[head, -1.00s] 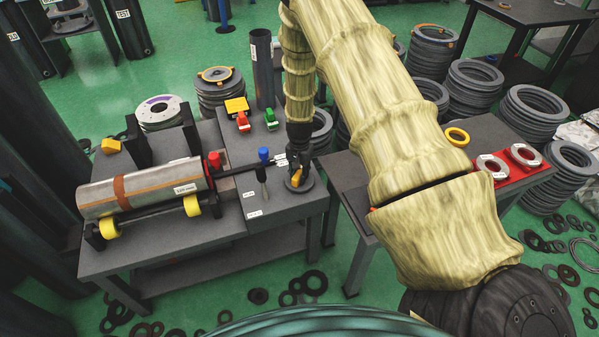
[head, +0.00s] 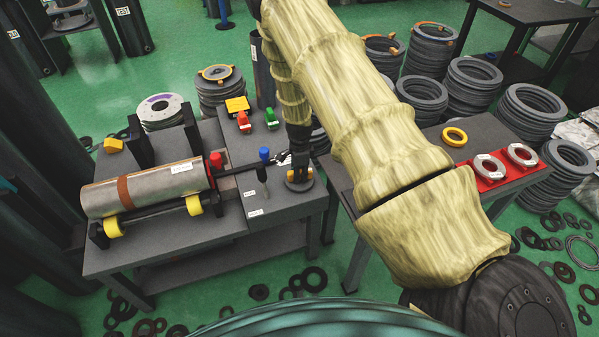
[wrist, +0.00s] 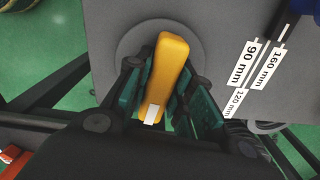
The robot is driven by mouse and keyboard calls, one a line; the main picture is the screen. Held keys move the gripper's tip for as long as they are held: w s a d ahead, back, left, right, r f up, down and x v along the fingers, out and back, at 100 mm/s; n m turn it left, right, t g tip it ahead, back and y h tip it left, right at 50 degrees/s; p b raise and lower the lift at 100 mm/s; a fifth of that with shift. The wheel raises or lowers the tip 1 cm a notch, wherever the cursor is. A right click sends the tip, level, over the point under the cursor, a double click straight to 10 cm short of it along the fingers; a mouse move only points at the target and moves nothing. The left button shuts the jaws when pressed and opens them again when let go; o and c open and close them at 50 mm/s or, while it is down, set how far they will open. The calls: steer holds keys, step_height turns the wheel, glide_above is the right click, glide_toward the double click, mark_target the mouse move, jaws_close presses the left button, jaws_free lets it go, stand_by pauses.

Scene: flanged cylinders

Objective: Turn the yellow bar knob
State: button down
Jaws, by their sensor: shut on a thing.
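The yellow bar knob (wrist: 168,72) sits on a round grey base at the table's right end. In the wrist view it stands nearly upright in the picture, tilted a little to the right at its top, with a white mark at its near end. My gripper (wrist: 154,92) has its green-padded fingers on both sides of the bar and is shut on it. In the head view my gripper (head: 299,172) is over the knob's round base (head: 300,184), and only a little yellow shows beneath it.
A blue-topped handle (head: 264,154) stands just left of my gripper. A metal cylinder (head: 150,189) lies on yellow rollers further left. Size labels (wrist: 255,62) are on the tabletop. A second table (head: 413,160) stands right.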

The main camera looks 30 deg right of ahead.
steer(key=shift+m, duration=1.3)
steer(key=shift+m+p, duration=0.3)
steer(key=c, duration=1.2)
jaws_free()
steer(key=shift+c, duration=0.2)
step_height(320, 180, up, 12)
